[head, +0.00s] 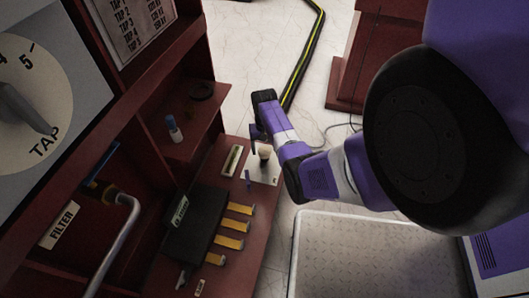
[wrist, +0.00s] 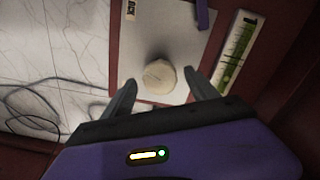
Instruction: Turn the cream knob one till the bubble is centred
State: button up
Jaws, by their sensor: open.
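The round cream knob (head: 265,152) stands on a pale plate (head: 262,172) on the dark red shelf. In the wrist view the knob (wrist: 160,76) sits between the two dark fingers of my gripper (wrist: 160,82). One finger is on each side, with a gap visible, so the gripper is open and not holding it. The level vial (head: 233,160) lies beside the plate. In the wrist view the green vial (wrist: 236,52) is right of the knob; I cannot tell exactly where its bubble sits.
A purple upright piece (head: 248,179) stands at the plate's edge, near the knob. A black box (head: 193,225) with several yellow bars is nearer on the shelf. A blue-capped bottle (head: 174,129) stands behind left. A cable (wrist: 35,105) lies on the open tiled floor.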

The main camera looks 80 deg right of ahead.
jog(key=shift+f, duration=0.5)
jog(key=shift+c, duration=0.2)
jog(key=c, duration=1.3)
jog(key=shift+r+n, duration=0.15)
jog(key=shift+n, duration=0.15)
